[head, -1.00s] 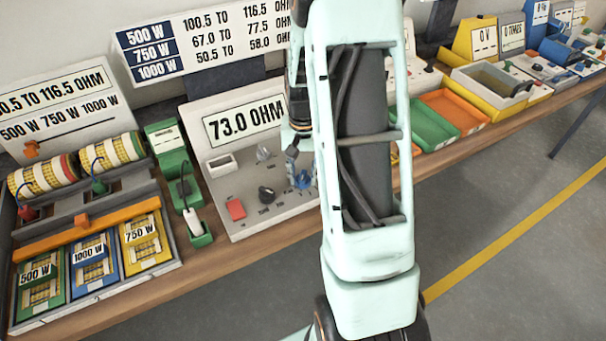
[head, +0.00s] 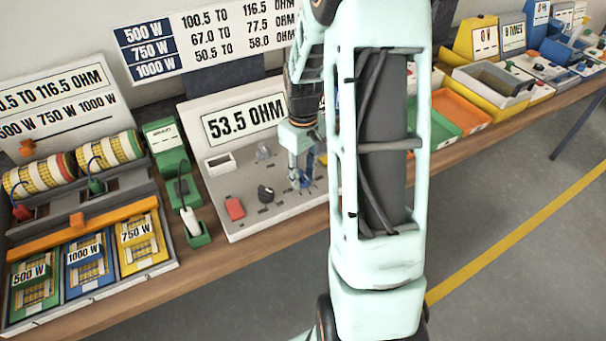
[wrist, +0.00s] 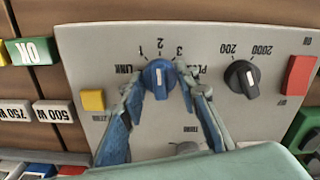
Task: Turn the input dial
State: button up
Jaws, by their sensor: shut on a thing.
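The blue input dial (wrist: 159,76) is on the sloped grey panel (wrist: 95,50) in the wrist view, with a white mark lined up roughly with the "2" of its scale. My gripper (wrist: 160,88) has one blue-padded finger on each side of the dial and is closed on it. In the head view my gripper (head: 298,168) reaches down to the right part of the panel, and the blue dial (head: 305,182) is partly hidden by it. The panel's display (head: 245,119) reads 53.5 OHM.
A black dial (wrist: 241,78) marked 200 and 2000 and a red switch (wrist: 299,75) share the panel; a yellow button (wrist: 93,100) is on the other side. A rack of coloured wattage cards (head: 88,262) stands left. An orange tray (head: 457,110) lies right.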

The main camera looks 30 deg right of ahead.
aim_at(303, 174)
jog(key=n, duration=0.6)
jog(key=shift+n+p, duration=0.3)
jog(key=shift+p, duration=0.1)
dwell(0.4)
jog(key=o, duration=1.2)
jog(key=shift+c, duration=0.2)
notch_tip(303, 174, up, 12)
